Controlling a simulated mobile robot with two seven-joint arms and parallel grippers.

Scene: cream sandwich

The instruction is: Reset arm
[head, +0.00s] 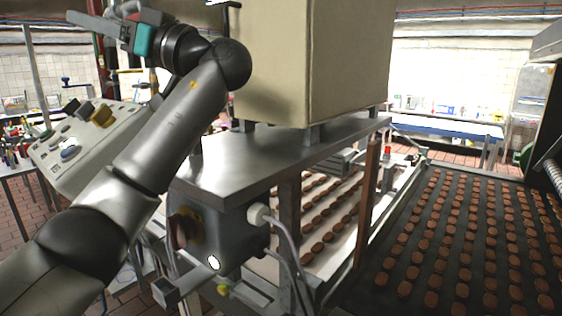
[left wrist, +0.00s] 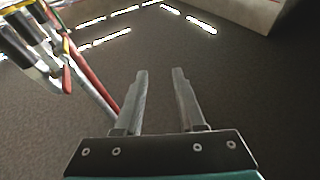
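My left arm comes in from the left in the head view and is raised. Its gripper (head: 97,24) is high at the upper left, above a grey control panel (head: 95,140). In the left wrist view my left gripper (left wrist: 160,72) has its two fingers apart with nothing between them. That view looks past the fingers at a dark grey ceiling with lit strips. My right gripper is in neither view.
A large beige box (head: 310,60) stands on a steel machine top (head: 260,150) beside my left arm. A dark conveyor (head: 370,285) with rows of brown biscuits runs at the right. A red pole (left wrist: 90,72) and coloured pipes are left of the fingers in the wrist view.

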